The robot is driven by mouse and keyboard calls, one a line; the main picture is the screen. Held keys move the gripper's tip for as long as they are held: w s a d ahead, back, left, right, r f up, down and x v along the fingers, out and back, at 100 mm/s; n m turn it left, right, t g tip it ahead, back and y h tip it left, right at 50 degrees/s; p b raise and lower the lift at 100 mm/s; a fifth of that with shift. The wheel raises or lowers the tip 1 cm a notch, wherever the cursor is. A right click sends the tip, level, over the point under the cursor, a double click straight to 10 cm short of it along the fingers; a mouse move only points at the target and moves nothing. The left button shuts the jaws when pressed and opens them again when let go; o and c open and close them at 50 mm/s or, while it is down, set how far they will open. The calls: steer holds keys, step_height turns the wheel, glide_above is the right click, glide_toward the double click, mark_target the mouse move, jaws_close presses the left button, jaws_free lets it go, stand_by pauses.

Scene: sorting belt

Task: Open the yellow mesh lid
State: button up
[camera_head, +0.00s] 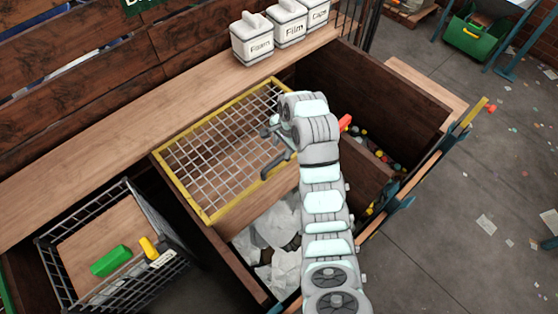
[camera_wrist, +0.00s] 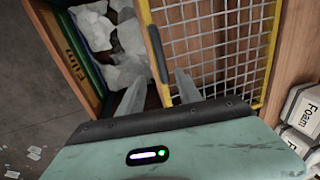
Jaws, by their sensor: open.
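The yellow mesh lid (camera_head: 210,219) has a yellow frame and a grey wire grid. In the head view it lies over the back part of a wooden bin, against the shelf. My gripper (camera_head: 268,152) is open at the lid's near right part, and my arm hides that corner. In the wrist view, the lid's yellow edge (camera_wrist: 145,12) carries a dark handle strip (camera_wrist: 158,55). My open gripper's fingers (camera_wrist: 160,88) are on either side of the line of this edge, close to the handle. I cannot tell whether they touch it.
White crumpled pieces (camera_head: 272,238) lie in the bin's uncovered front part. Another wooden bin with colourful small items (camera_head: 378,153) is to the right. A wire basket (camera_head: 62,283) holds a green block (camera_head: 111,261). Labelled white containers (camera_head: 252,46) stand on the shelf (camera_head: 120,150).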

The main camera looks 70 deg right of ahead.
mark_target(278, 160)
steer(key=f, duration=0.3)
steer(key=w+f, duration=0.1)
steer(key=f, duration=0.2)
steer(key=w+d+f+p, duration=0.1)
steer(key=f, duration=0.3)
jaws_close()
stand_by(0.4)
stand_by(1.0)
